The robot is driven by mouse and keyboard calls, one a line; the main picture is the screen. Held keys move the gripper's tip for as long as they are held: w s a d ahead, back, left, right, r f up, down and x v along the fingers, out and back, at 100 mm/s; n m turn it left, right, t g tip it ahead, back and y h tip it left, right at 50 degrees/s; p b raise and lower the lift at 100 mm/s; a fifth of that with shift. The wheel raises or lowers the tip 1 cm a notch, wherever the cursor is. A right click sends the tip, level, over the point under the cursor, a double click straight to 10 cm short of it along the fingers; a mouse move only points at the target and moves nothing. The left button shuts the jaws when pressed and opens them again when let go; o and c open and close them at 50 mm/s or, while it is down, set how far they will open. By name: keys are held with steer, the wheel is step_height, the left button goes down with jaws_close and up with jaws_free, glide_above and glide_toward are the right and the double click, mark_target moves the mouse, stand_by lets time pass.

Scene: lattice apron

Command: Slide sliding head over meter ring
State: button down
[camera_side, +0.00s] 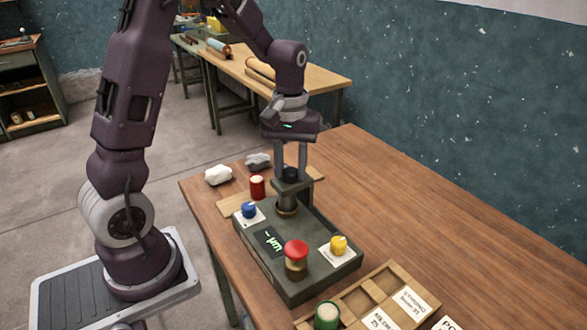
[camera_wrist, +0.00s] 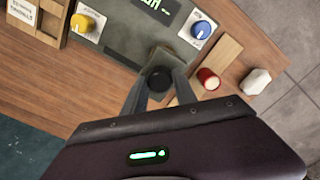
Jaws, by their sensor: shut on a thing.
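My gripper (camera_side: 290,167) points straight down over the back of the grey-green meter (camera_side: 318,287). Its two fingers are shut on the black knob (camera_side: 290,173) of the sliding head (camera_side: 291,187), a dark block. In the wrist view the black knob (camera_wrist: 158,79) lies between the fingertips (camera_wrist: 159,90). Directly below the block is a round brass ring-like part (camera_side: 287,206), probably the meter ring. The block hides its top, so I cannot tell whether they touch. A brass cylinder with a red top (camera_side: 297,258) stands at the meter's front.
The meter has a blue knob (camera_side: 249,209), a yellow knob (camera_side: 339,244) and a display (camera_side: 269,242). A red cylinder (camera_side: 257,187) and pale lumps (camera_side: 218,174) are behind left. A wooden tray (camera_side: 345,306) with a green cylinder (camera_side: 327,315) is in front. The right tabletop (camera_side: 420,210) is clear.

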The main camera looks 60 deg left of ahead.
steer(key=c, duration=1.3)
jaws_free()
steer(key=shift+w+a+r, duration=0.1)
steer(key=shift+a, duration=0.25)
steer(key=o, duration=0.3)
steer(key=shift+d, duration=0.1)
steer(key=shift+o, duration=0.2)
step_height(320, 180, up, 7)
steer(key=s+d+r+m+t, duration=0.2)
steer(key=s+d, duration=0.4)
steer(key=s, duration=0.3)
steer(key=s+d+r+m+t, duration=0.3)
steer(key=s+m, duration=0.4)
steer(key=s, duration=0.3)
steer(key=d+r, duration=0.1)
steer(key=d, duration=0.1)
steer(key=shift+s+d+r+t, duration=0.15)
steer(key=shift+d+t, duration=0.15)
steer(key=shift+d, duration=0.1)
